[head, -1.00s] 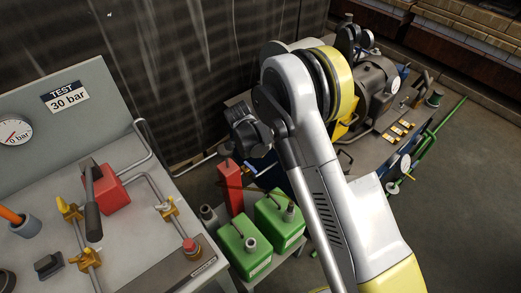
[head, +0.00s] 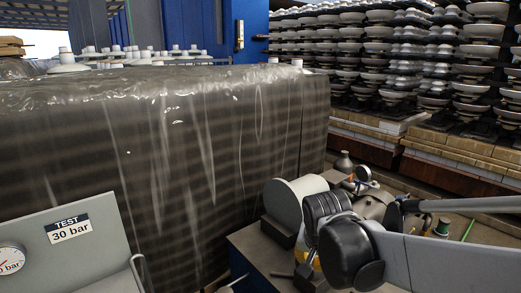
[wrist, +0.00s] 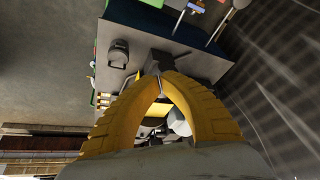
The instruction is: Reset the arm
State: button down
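My arm (head: 440,262) reaches in from the right edge of the head view, with its dark rounded joints in front of the pump bench. I see nothing held. A dark grey block (wrist: 158,60) shows just past the tips; I cannot tell how far beyond them it is.
A film-wrapped stack (head: 150,150) fills the left and middle. A panel with a "TEST 30 bar" label (head: 70,229) stands at the lower left. Shelved insulators (head: 400,50) stand behind at the right. In the wrist view, a grey bench top (wrist: 195,52) lies beyond the fingers, with bare floor (wrist: 50,60) at left.

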jog(key=s+d+r+n+t, duration=0.1)
jog(key=s+d+n, duration=0.1)
jog(key=s, duration=0.6)
jog(key=s+d+r+n+t, duration=0.1)
jog(key=s+d, duration=0.3)
jog(key=s, duration=0.5)
jog(key=shift+r+n+y, duration=0.3)
jog(key=shift+r+n, duration=0.2)
jog(key=shift+r, duration=0.1)
